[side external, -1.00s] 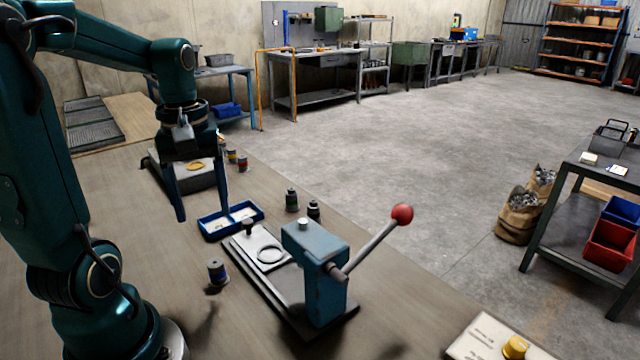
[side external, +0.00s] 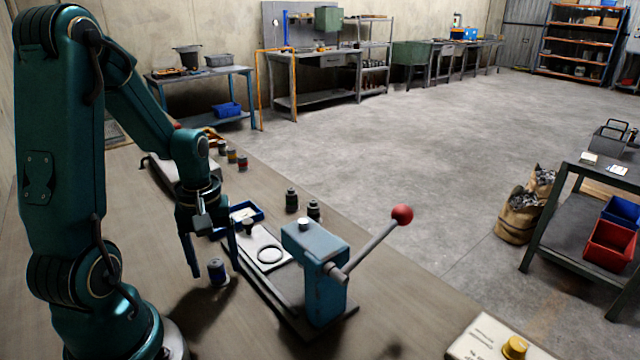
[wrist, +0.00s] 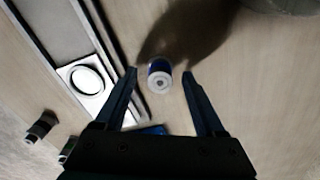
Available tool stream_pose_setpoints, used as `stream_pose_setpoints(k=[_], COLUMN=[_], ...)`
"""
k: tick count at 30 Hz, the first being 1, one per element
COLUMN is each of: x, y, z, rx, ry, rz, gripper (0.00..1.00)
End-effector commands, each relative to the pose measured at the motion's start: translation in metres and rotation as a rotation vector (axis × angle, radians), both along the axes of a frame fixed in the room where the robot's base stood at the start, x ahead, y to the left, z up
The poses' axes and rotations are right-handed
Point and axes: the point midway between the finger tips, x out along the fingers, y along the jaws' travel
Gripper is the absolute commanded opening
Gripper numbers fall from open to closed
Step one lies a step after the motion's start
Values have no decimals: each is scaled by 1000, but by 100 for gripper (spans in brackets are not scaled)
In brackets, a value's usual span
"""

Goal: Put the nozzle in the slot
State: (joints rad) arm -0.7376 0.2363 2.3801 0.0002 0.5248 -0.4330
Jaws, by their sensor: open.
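A small dark cylinder with a blue band (side external: 218,273), probably the nozzle, stands upright on the bench left of the lever device. In the wrist view its pale round end with a central hole (wrist: 159,82) shows between my fingertips. My gripper (side external: 216,270) is open and points down, one finger on each side of the cylinder. I see no contact, and the exact height of the tips is unclear. The pale plate with a round ring (side external: 270,255), possibly the slot, lies right of the gripper; the ring also shows in the wrist view (wrist: 86,80).
The blue lever device (side external: 318,275) with a red-knobbed handle (side external: 402,215) stands just right. Two dark bottles (side external: 292,200) stand behind the plate. The bench in front of the cylinder is clear.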

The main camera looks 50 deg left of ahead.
Motion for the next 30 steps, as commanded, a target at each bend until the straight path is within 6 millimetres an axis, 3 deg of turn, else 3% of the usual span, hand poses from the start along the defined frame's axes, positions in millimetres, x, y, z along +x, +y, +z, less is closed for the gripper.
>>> stream_pose_setpoints(k=[8, 14, 24, 30], x=[0, 0, 0, 1], y=[0, 0, 0, 1], z=[-2, -1, 0, 10], rx=[0, 0, 1, 4], ry=[0, 0, -1, -4], rz=[0, 0, 0, 0], gripper=[72, 0, 0, 0])
